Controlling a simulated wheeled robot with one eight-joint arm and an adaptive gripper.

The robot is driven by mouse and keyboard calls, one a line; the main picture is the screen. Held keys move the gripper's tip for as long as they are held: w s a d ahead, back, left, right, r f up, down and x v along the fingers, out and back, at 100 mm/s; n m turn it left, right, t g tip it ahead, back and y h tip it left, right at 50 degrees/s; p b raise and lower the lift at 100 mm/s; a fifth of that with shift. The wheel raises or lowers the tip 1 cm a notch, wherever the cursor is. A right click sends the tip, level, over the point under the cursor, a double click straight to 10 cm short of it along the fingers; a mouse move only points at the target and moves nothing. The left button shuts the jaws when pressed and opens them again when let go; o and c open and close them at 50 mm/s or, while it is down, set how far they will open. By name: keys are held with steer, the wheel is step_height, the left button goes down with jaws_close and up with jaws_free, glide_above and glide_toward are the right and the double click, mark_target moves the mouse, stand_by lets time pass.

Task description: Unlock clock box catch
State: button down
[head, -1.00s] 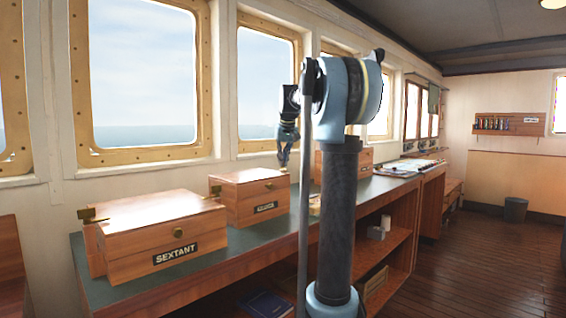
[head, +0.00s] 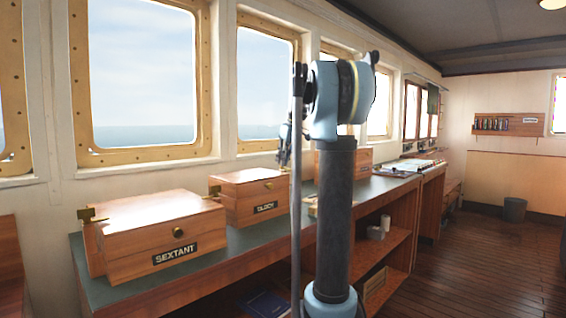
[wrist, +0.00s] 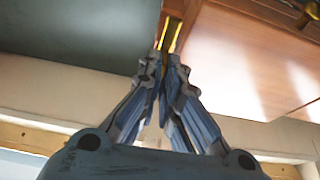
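The clock box (head: 250,204) is a wooden box with a closed lid, a brass knob and a CLOCK label, standing on the green counter. My gripper (head: 282,160) is at the right end of this box, partly hidden by my arm. In the wrist view, the clock box (wrist: 245,60) fills the right side. My gripper (wrist: 164,62) points up there, with its blue fingers drawn close together at the tips. A narrow brass catch (wrist: 171,34) at the box's edge shows between the tips. The fingertips hide part of the catch. Another brass fitting (head: 214,190) is on the box's left end.
The sextant box (head: 150,240) stands at the left on the counter. A third wooden box (head: 340,163) stands behind my arm. The green counter top (wrist: 70,60) is bare beside the clock box. The window wall runs close behind.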

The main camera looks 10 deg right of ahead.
steer(key=shift+d, duration=0.15)
steer(key=c, duration=1.8)
jaws_free()
steer(key=shift+r, duration=0.2)
steer(key=v, duration=1.1)
steer(key=shift+r, duration=0.25)
steer(key=shift+s+f, duration=0.1)
steer(key=s+a+f+m+h, duration=0.1)
steer(key=s+f+m, duration=0.2)
steer(key=s+f, duration=1.7)
steer(key=s+a+f+m+g+h, duration=0.1)
steer(key=s+f+m, duration=0.3)
steer(key=s+f, duration=1.6)
step_height(320, 180, down, 6)
steer(key=shift+a+f+h, duration=0.15)
steer(key=shift+a+h, duration=0.1)
steer(key=shift+h, duration=0.15)
